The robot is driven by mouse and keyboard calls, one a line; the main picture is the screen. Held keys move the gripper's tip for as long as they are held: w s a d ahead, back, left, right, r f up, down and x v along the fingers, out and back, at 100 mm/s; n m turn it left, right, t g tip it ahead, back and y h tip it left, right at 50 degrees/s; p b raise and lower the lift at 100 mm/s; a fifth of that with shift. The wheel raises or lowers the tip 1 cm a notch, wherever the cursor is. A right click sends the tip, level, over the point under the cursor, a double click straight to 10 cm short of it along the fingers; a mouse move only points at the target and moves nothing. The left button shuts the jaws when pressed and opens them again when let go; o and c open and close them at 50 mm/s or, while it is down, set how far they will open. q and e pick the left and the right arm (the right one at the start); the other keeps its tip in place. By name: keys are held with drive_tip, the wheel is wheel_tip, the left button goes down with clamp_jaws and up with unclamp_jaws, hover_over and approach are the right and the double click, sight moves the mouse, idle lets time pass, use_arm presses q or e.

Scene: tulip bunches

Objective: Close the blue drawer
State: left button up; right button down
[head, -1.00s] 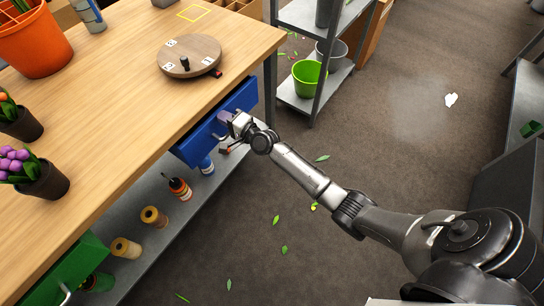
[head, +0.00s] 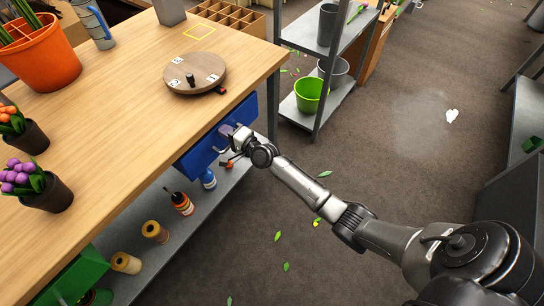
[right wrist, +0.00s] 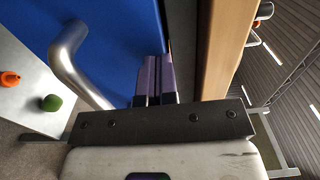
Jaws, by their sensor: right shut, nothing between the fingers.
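The blue drawer (head: 202,150) is under the front edge of the wooden worktop. Its front stands close to the worktop edge, and no open inside shows. My right gripper (head: 227,131) is at the drawer front, shut and empty. In the right wrist view, the purple fingers of my right gripper (right wrist: 154,78) are together and point at the blue drawer face (right wrist: 118,40), seemingly against it. The drawer's curved metal handle (right wrist: 72,62) is to the left of the fingers, not held. My left gripper is out of view.
A green drawer (head: 78,276) is at the lower left. A round wooden turntable (head: 195,73) and flower pots stand on the worktop (head: 125,110). A grey shelf below (head: 150,212) holds bottles and spools. The floor right of the table is mostly clear.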

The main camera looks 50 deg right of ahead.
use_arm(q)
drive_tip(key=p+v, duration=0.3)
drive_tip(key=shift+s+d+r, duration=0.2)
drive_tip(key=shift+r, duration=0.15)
use_arm(e)
drive_tip(key=s+d, duration=0.1)
drive_tip(key=s, duration=1.2)
drive_tip(key=shift+s+d+f, duration=0.2)
drive_tip(key=shift+s+d, duration=0.05)
drive_tip(key=shift+d, duration=0.15)
drive_tip(key=shift+w, duration=0.1)
